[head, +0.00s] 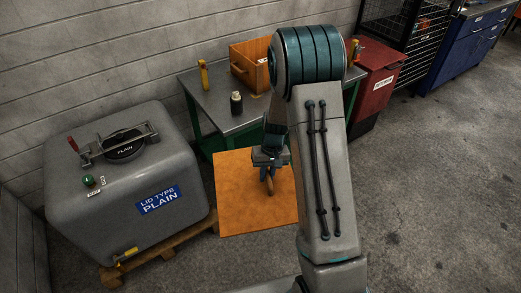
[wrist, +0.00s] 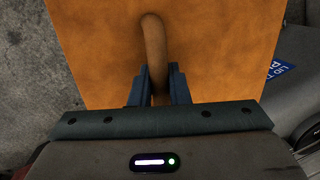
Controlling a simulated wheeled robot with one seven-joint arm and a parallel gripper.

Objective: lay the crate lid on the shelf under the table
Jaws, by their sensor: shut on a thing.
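The crate lid (head: 238,207) is a flat orange-brown square panel with a curved handle. My gripper (head: 268,166) is shut on that handle and holds the lid in front of the table. In the wrist view the two fingers (wrist: 157,88) close on the brown handle (wrist: 153,42), and the lid (wrist: 215,35) fills most of the picture behind them. The table (head: 232,112) has a grey top and green legs. The lid and my arm hide the space under it, so the shelf cannot be made out.
A grey tank (head: 80,200) labelled "LID TYPE PLAIN" stands on a wooden pallet (head: 168,247) at left. On the table are an open orange crate (head: 250,57), a dark bottle (head: 236,103) and a yellow tool (head: 203,75). A red bin (head: 378,80) stands right of it. Floor at right is clear.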

